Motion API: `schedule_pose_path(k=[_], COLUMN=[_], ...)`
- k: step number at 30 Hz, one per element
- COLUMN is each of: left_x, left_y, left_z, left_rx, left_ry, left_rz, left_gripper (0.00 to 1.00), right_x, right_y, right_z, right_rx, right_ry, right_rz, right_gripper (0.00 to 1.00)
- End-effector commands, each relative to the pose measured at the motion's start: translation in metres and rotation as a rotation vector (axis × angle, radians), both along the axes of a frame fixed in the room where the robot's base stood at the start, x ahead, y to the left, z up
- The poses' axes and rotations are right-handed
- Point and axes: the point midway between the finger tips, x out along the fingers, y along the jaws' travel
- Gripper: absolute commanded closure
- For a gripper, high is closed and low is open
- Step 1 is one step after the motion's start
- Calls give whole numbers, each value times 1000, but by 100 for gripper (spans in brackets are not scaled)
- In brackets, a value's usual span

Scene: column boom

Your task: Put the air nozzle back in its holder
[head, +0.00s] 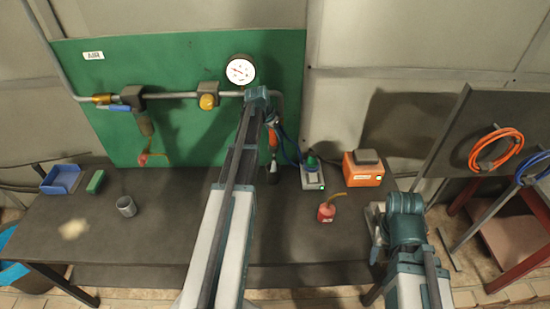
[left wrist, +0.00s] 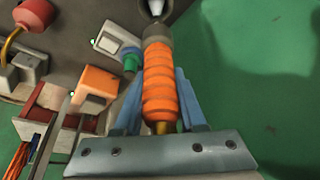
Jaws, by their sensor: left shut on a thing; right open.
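The air nozzle has an orange ribbed grip (left wrist: 160,80), a grey collar and a pale metal tip. In the left wrist view my left gripper (left wrist: 158,105) has its blue fingers on both sides of the grip, shut on it. In the head view the orange of the nozzle (head: 273,137) shows just right of my left arm, in front of the green panel (head: 185,70); the arm covers much of that area.
A pressure gauge (head: 240,70) and grey pipe run across the panel. On the dark bench (head: 170,235) stand an orange box (head: 362,170), a red oil can (head: 326,212), a metal cup (head: 126,206) and a blue tray (head: 61,179). Coiled hoses (head: 496,149) hang at right.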

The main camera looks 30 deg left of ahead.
Motion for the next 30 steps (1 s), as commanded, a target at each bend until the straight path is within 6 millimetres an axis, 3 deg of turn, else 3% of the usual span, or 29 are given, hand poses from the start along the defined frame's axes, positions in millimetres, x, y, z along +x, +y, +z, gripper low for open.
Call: schedule_pose_path(k=[1,12,25,30], left_x=[-4,-5,-5,-5], left_y=[1,1,1,1], left_z=[-19,-73,-84,-101], left_rx=[0,-1,-1,-1], left_ry=[1,1,1,1], left_rz=[2,2,2,2], left_gripper=[100,100,100,100], right_x=[0,0,0,0], right_y=[0,0,0,0], right_z=[-19,-73,-84,-101], right_rx=[0,-2,-2,-2], right_ry=[0,-1,0,0], right_rz=[1,12,14,14], right_gripper=[50,50,50,50])
